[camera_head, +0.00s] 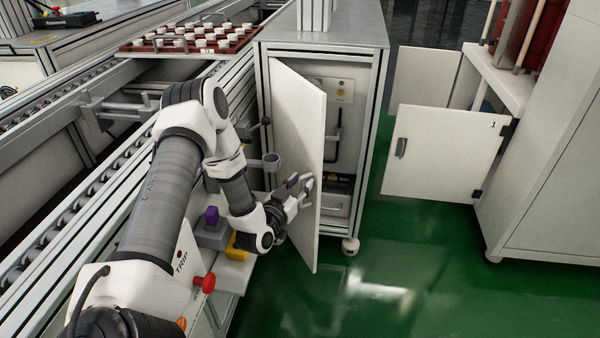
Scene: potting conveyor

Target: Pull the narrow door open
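The narrow door (296,125) is a tall white panel on the front of a grey cabinet (318,45). It stands partly open, swung out from its left side, and the cabinet's inside (342,130) shows to the right of its free edge. My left gripper (304,186) is at the door's outer face, close to the free edge at about mid-height. Its fingers overlap the spot where a handle might be, so I cannot tell whether they are closed on one. My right gripper is not in view.
A roller conveyor (95,200) runs along the left, with a tray of pots (190,47) behind. A red knob (204,283) and a purple block (211,215) sit beside my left arm. A white door marked 1 (445,150) stands open at right. Green floor (400,270) is clear.

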